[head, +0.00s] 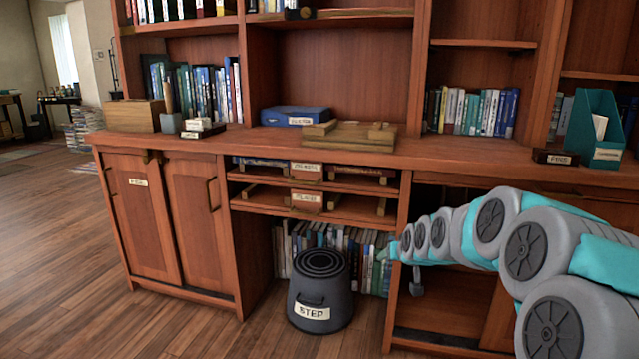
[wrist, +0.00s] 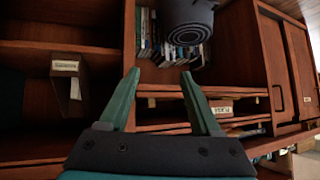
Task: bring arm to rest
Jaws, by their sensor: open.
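My arm (head: 480,230) reaches from the right edge of the head view toward the lower part of the wooden bookcase. My gripper (wrist: 158,78) shows in the wrist view with its two teal fingers spread apart and nothing between them. In the head view the arm's end (head: 394,250) is small and seen side-on, in front of the open lower shelves. The wrist view is turned upside down relative to the head view.
A dark step stool (head: 320,290) labelled STEP stands on the floor left of my arm. The counter (head: 450,150) holds a blue box (head: 295,115), a wooden board (head: 350,137) and a teal file holder (head: 596,125). Floor at the left (head: 60,250) is clear.

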